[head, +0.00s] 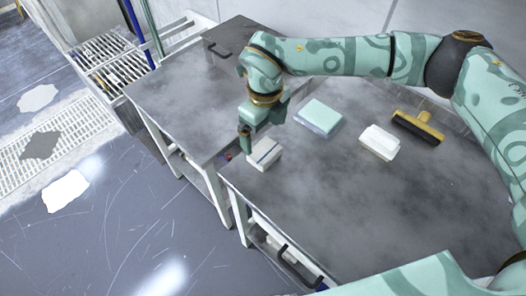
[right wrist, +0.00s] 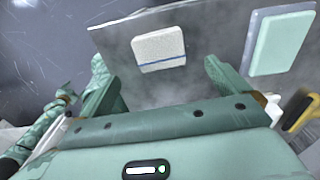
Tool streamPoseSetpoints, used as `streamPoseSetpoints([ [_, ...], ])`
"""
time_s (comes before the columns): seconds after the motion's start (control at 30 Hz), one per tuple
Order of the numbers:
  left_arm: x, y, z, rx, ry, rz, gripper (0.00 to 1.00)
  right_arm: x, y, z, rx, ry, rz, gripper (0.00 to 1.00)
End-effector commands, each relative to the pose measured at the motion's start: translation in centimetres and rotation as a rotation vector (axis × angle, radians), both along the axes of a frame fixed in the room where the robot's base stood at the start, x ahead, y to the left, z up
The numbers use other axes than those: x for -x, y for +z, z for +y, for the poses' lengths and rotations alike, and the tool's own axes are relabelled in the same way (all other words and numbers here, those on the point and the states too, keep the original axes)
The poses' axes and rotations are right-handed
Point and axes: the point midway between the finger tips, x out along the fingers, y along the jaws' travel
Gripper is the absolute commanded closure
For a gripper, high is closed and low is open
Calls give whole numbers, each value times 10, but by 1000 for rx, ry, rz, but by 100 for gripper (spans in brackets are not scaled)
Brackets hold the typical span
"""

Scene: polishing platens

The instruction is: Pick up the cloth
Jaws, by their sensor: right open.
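The cloth (head: 265,153) looks like a folded white pad with a blue stripe. It lies flat at the left corner of the near grey table. It also shows in the right wrist view (right wrist: 158,50), beyond and between my fingers. My right gripper (head: 246,138) hangs just above and beside the cloth's far left side. In the right wrist view its two fingers (right wrist: 162,82) stand wide apart with nothing between them. Whether a finger touches the cloth cannot be told. My left gripper is not in view.
On the same grey table (head: 340,205) lie a mint-and-white pad (head: 318,117), a white block (head: 379,142) and a yellow-and-black tool (head: 418,127). A second grey table (head: 185,95) stands to the left across a gap. The near table's front is clear.

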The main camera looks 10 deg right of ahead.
Motion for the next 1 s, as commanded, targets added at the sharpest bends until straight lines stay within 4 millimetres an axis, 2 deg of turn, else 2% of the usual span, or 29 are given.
streamPoseSetpoints([
  [0.03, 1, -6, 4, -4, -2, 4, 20, 0, -15, 0, 1, -2, 4, 0],
  [0.1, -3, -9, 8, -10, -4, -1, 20, 0, -25, 0, 0, -2, 3, 0],
  [0.3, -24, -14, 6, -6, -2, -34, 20, 0, -37, 0, 0, -1, 0, 0],
  [0.37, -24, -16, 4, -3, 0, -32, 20, 0, -43, 0, 1, -1, 1, 0],
  [0.6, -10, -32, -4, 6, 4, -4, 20, 1, -83, 3, -1, -1, 4, 0],
  [0.7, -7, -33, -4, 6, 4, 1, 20, 1, -88, 3, 0, -2, 1, 0],
  [0.87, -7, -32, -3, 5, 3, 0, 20, 1, -86, 3, -1, -1, -1, 0],
  [0.97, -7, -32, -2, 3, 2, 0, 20, 1, -86, 3, -1, -1, -1, 25],
  [1.0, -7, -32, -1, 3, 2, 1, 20, 1, -86, 3, -1, -1, -1, 36],
])
